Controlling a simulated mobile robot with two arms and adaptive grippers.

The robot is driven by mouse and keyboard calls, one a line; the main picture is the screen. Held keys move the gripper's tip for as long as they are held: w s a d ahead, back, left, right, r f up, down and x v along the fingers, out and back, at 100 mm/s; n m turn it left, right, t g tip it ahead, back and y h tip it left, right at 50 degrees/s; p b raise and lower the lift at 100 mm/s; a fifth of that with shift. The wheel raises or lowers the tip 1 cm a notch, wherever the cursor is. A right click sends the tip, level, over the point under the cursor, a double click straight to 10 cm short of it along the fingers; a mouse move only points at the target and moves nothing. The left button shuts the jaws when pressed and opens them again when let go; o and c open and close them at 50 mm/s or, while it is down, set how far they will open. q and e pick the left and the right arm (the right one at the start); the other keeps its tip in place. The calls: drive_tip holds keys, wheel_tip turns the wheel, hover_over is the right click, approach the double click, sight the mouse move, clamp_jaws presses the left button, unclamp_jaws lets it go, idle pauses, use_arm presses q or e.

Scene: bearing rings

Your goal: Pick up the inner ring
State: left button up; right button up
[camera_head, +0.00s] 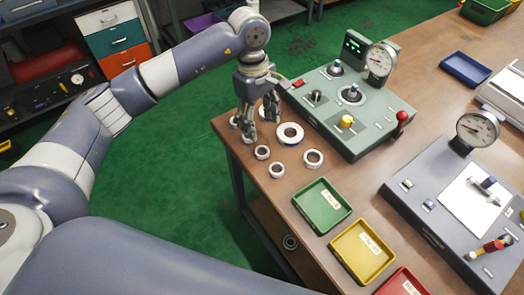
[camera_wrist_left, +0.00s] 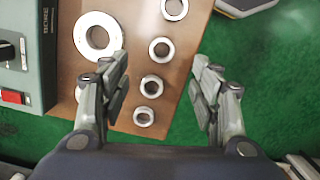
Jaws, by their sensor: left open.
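My left gripper (camera_head: 259,116) is open and points down over the near left corner of the wooden table. Several pale metal rings lie flat around and below it. The largest ring (camera_head: 289,143) is right of the fingers; it also shows at upper left in the wrist view (camera_wrist_left: 80,37). Smaller rings lie nearby, one at the right (camera_head: 313,164) and two nearer the table edge. Between the open fingers (camera_wrist_left: 160,78) in the wrist view are small rings, one in the middle (camera_wrist_left: 153,94). Another is partly hidden by a finger. I cannot tell which is the inner ring.
A grey-green gauge console (camera_head: 375,140) stands right of the rings, with a second console (camera_head: 425,215) beyond. Green (camera_head: 322,228), yellow (camera_head: 342,264) and red trays line the near table edge. Green floor lies beyond the edge.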

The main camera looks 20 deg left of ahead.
use_arm(q)
hover_over(262, 154)
drive_tip(key=f, duration=0.4)
drive_tip(key=shift+w+a+f+p, duration=0.1)
drive_tip(key=shift+w+f+p, duration=0.15)
drive_tip(key=shift+f+p, duration=0.15)
wheel_tip(262, 154, down, 5)
drive_tip(key=shift+s+r+p, duration=0.15)
drive_tip(key=shift+p, duration=0.85)
drive_tip(key=shift+f, duration=0.35)
drive_tip(key=shift+c, duration=0.4)
drive_tip(key=c, duration=1.1)
